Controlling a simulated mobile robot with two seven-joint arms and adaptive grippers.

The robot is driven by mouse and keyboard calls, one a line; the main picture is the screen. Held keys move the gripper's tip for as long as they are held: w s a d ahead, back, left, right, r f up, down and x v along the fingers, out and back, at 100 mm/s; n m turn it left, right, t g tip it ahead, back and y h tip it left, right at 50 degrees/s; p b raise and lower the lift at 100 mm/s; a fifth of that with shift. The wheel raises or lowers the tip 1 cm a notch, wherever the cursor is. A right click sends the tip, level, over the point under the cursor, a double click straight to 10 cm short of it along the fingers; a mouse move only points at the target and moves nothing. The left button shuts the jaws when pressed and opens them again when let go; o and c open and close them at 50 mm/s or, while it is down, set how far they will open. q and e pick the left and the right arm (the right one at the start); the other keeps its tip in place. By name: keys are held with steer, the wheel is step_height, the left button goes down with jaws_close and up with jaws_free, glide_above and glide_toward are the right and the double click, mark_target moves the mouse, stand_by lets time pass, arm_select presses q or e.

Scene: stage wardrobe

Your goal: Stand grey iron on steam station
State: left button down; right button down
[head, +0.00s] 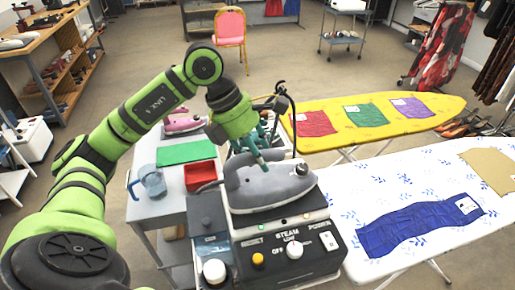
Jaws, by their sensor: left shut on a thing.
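The station is dark, with a front panel of knobs and a yellow button. My left gripper (263,163) comes down from above and is shut on the grey iron near its handle. The fingertips are partly hidden against the iron. My right gripper is not in view.
A grey side table (158,203) to the left holds a measuring jug (152,182), a red tray (199,176), a green mat (186,153) and a pink iron (184,123). A white ironing board (350,185) with blue cloth stands right; a yellow board (350,139) is behind.

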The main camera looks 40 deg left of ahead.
arm_select(q)
steer(key=c, duration=0.8)
jaws_free()
steer(key=shift+o, duration=0.2)
steer(key=shift+s, duration=0.1)
steer(key=shift+r, duration=0.1)
steer(key=b+v, duration=0.1)
steer(key=v, duration=1.1)
